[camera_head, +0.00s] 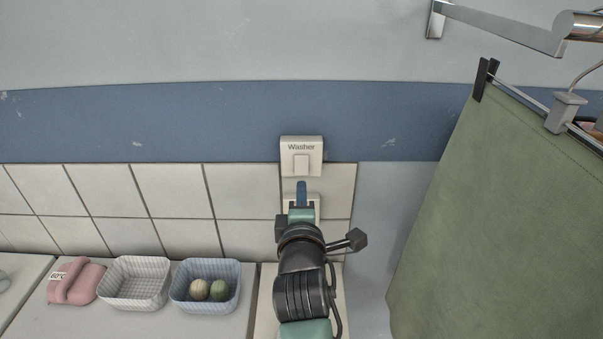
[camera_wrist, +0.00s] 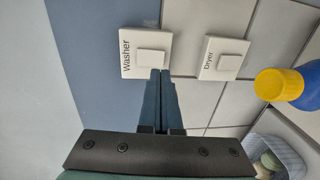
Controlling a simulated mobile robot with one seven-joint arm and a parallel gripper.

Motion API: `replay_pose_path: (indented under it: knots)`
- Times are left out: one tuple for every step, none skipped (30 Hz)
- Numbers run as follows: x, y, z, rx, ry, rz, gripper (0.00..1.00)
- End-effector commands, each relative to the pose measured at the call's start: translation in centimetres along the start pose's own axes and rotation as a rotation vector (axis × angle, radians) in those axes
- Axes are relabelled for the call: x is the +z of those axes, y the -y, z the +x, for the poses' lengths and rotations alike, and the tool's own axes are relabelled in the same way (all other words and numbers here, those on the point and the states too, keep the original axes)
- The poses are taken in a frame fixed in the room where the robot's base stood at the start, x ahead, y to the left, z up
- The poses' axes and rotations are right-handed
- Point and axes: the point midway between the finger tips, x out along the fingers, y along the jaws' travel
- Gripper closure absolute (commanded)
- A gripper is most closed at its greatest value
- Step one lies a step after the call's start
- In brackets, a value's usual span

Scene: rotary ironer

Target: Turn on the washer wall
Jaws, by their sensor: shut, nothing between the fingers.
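The washer wall switch (camera_head: 301,144) is a cream plate marked "Washer" with a square rocker. It is mounted on the wall where the blue band meets the tiles. It also shows in the wrist view (camera_wrist: 131,60), turned sideways. My gripper (camera_head: 301,184) is shut and empty, its blue fingers together. In the head view the tips are just below the washer plate. In the wrist view the tips (camera_wrist: 160,74) appear close to the lower right corner of its rocker. I cannot tell whether they touch it.
A similar switch marked "Dryer" (camera_wrist: 222,44) is beside it, mostly hidden behind my gripper in the head view. A yellow and blue bottle (camera_wrist: 280,85) stands nearby. A green cloth (camera_head: 490,210) hangs right.

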Motion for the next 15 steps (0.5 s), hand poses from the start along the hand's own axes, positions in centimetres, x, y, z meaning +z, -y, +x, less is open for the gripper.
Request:
replay_pose_path:
  knots:
    - [-0.1, -0.3, 0.8, -0.001, -0.001, -0.001, 1.00]
    - [-0.1, -0.3, 1.2, 0.000, -0.001, -0.001, 1.00]
    - [-0.1, -0.3, 1.7, -0.002, -0.001, -0.002, 1.00]
    - [0.0, -0.3, 2.1, -0.001, 0.000, -0.001, 1.00]
    - [0.0, -0.3, 2.4, 0.000, 0.000, -0.001, 1.00]
    - [0.0, -0.3, 2.9, -0.001, 0.000, -0.001, 1.00]
    - [0.0, -0.2, 3.2, -0.001, -0.001, -0.001, 1.00]
    - [-0.1, -0.3, 3.5, 0.000, -0.001, -0.001, 1.00]
    - [0.0, -0.2, 3.8, -0.001, -0.001, 0.000, 1.00]
    - [0.0, -0.2, 4.0, -0.001, -0.001, 0.000, 1.00]
    - [0.0, -0.1, 4.3, -0.001, -0.001, 0.000, 1.00]
    - [0.0, -0.2, 4.5, 0.000, -0.001, -0.001, 1.00]
    - [0.0, -0.1, 4.7, 0.000, 0.000, -0.001, 1.00]
    - [0.0, -0.1, 4.8, 0.000, 0.000, -0.001, 1.00]
    - [0.0, -0.1, 4.9, 0.000, 0.000, 0.000, 1.00]
